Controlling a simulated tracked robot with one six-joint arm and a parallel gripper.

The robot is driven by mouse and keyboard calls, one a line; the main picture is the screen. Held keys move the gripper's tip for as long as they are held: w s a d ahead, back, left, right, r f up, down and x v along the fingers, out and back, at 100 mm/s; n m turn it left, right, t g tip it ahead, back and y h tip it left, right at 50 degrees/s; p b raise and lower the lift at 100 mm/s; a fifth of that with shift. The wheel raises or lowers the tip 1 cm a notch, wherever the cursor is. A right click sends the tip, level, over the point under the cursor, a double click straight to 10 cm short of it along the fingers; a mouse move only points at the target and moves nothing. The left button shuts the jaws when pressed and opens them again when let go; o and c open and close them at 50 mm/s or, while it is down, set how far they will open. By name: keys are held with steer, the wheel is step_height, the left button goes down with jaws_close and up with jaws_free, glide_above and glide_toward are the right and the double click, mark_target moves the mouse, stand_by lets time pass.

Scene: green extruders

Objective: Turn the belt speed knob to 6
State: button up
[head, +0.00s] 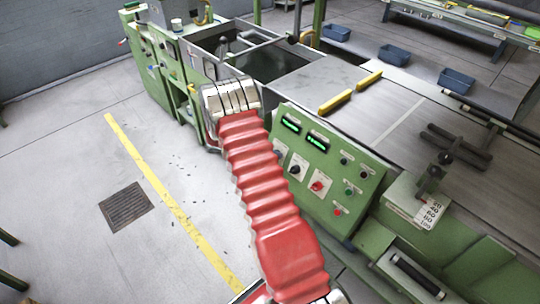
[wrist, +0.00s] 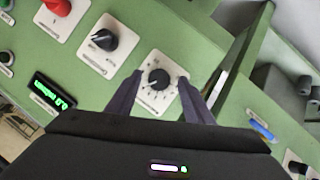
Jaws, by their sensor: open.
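A round black knob (wrist: 159,79) with tick marks around it sits on a white plate on the green panel, in the middle of the wrist view. It looks like the belt speed knob, but its label and numbers are too small to read. Its light pointer mark seems to face lower left. My gripper (wrist: 160,76) is open, with one dark finger on each side of this knob; I cannot tell whether they touch it. In the head view my red arm hides my fingers and covers part of the green control panel (head: 345,215).
A black selector knob (wrist: 104,40) and a red knob (wrist: 58,5) sit nearby on the panel. Green-lit displays (head: 317,139) are above them in the head view. A yellow bar (head: 335,102) lies on the machine top. Open floor lies left of the machine.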

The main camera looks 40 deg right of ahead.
steer(key=v, duration=1.3)
steer(key=shift+a, duration=0.2)
steer(key=s+a+n+y, duration=0.4)
steer(key=s+a+n, duration=0.4)
steer(key=s+a+r+n+t+y, duration=0.2)
steer(key=s+a+r+t+y, duration=0.1)
steer(key=s+a+r, duration=0.6)
steer(key=s+a+r+n+t+y, duration=0.2)
steer(key=s+a+r+t, duration=0.3)
steer(key=s+a+r, duration=0.5)
step_height(320, 180, up, 8)
steer(key=shift+s+a+f+n+y, duration=0.2)
steer(key=shift+s+n+y, duration=0.2)
steer(key=shift+s+n, duration=0.35)
